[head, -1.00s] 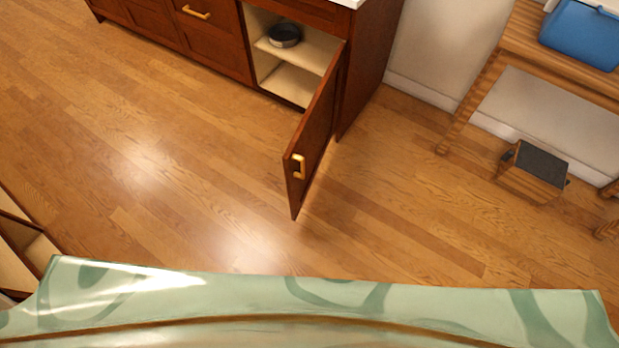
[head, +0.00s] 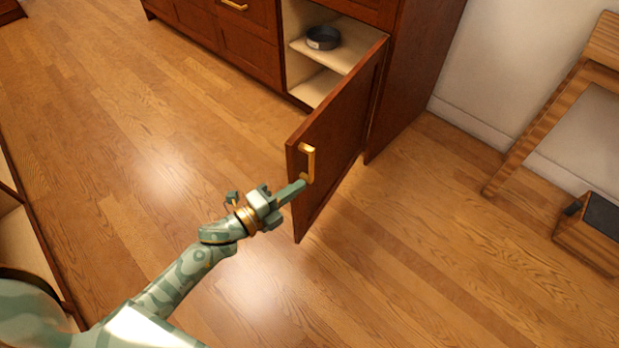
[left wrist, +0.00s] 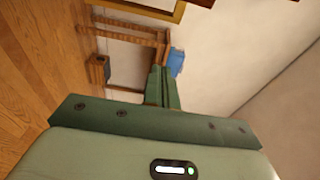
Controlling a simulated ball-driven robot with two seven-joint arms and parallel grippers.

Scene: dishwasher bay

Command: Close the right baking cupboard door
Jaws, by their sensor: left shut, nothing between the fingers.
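The right baking cupboard door (head: 338,135) is dark red-brown wood and stands wide open, swung out from the cabinet at the upper middle of the head view. Its gold handle (head: 308,163) is near the free edge. My left gripper (head: 301,185) is shut and empty, with its fingertips at the lower end of the handle; I cannot tell whether they touch. The shut fingers also show in the left wrist view (left wrist: 163,85). The open cupboard (head: 318,87) shows pale shelves with a dark round pan (head: 323,38) on the upper one. My right gripper is not in view.
A wooden table (head: 560,100) stands against the wall at the right, with a dark-topped step stool (head: 590,232) by it. Other closed cabinet fronts (head: 245,50) lie left of the opening. The wooden floor (head: 130,150) between is clear.

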